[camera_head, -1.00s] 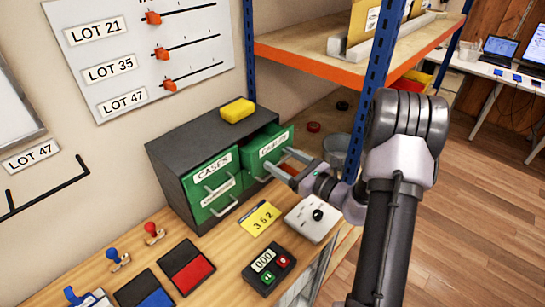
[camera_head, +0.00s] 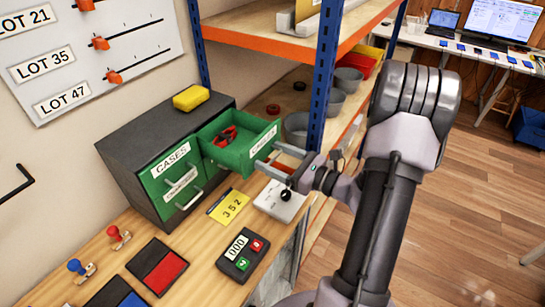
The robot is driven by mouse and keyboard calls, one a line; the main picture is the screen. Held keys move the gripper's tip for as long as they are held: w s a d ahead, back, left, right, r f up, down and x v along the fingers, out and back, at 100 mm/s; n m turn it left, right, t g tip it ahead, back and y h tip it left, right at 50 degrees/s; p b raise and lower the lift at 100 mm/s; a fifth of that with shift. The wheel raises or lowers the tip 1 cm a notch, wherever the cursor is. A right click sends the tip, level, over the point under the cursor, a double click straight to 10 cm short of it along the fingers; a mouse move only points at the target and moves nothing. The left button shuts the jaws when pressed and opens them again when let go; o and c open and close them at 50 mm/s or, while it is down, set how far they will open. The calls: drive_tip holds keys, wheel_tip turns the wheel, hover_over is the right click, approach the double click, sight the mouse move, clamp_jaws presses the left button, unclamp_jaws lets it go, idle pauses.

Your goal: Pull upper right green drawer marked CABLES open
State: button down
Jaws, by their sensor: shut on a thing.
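The upper right green drawer marked CABLES (camera_head: 265,138) stands well open from the dark cabinet (camera_head: 135,140), so I see into it from above. A red and dark item (camera_head: 227,135) lies inside. My gripper (camera_head: 266,157) is at the drawer's front, shut on its handle; the handle itself is mostly hidden by the fingers. The upper left green drawer marked CASES (camera_head: 172,158) is closed, with its pale handle below the label.
A yellow sponge-like block (camera_head: 191,97) lies on the cabinet top. A yellow 352 card (camera_head: 228,206), a white device with a black knob (camera_head: 277,205) and a dark keypad (camera_head: 241,254) lie in front. A blue shelf post (camera_head: 324,85) stands close behind my gripper.

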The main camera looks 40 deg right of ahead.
drive_tip(key=shift+c, duration=1.8)
unclamp_jaws()
drive_tip(key=shift+d, duration=0.2)
drive_tip(key=p+v, duration=0.1)
drive_tip(key=v, duration=1.6)
drive_tip(key=shift+s+p, duration=0.15)
drive_tip(key=shift+p, duration=0.15)
drive_tip(key=w+a+n+g+y+b, duration=0.3)
drive_tip(key=a+n+g+b, duration=0.2)
drive_tip(key=a+n+g, duration=1.25)
drive_tip(key=s+a+r+n+t+h+b, duration=0.1)
drive_tip(key=s+a+n+t+h+b, duration=0.1)
drive_tip(key=a+n, duration=0.3)
drive_tip(key=s+a+r+n+t+h+b, duration=0.1)
drive_tip(key=a+n+t+h, duration=0.3)
drive_tip(key=a, duration=0.5)
drive_tip(key=shift+s+r+n+h+b, duration=0.35)
drive_tip(key=shift+s+r+n+h, duration=0.2)
drive_tip(key=shift+s+r+h, duration=0.05)
